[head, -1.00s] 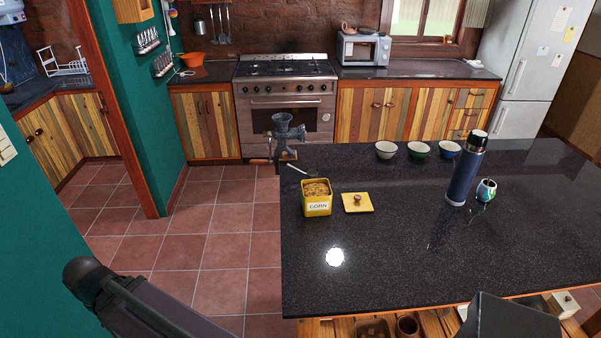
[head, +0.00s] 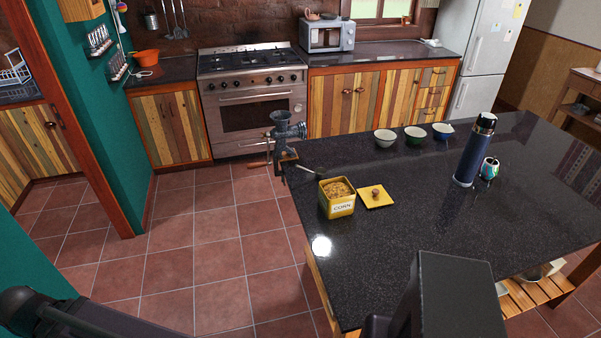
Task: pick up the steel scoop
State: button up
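A thin metal handle, which looks like the steel scoop (head: 308,170), shows at the near-left part of the dark island counter (head: 400,225). It points up and left from behind a yellow tin marked CORN (head: 341,209). Its other end is hidden or too small to make out, so I cannot tell whether it lies on the counter or rests against the tin. The open tin is full of yellow corn. Its yellow lid (head: 375,197) lies flat to its right. My gripper is not in view; only dark parts of my own body show along the bottom edge.
A grey hand grinder (head: 287,132) is at the counter's far-left corner, close behind the scoop. Three small bowls (head: 415,136), a tall blue flask (head: 474,152) and a patterned cup (head: 489,168) stand farther right. Tiled floor (head: 215,262) left of the counter is clear.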

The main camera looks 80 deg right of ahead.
aim_at(321, 173)
jog(key=z, duration=0.1)
jog(key=i, duration=0.95)
jog(key=z, duration=2.2)
jog(key=k, duration=0.25)
jog(key=z, duration=1)
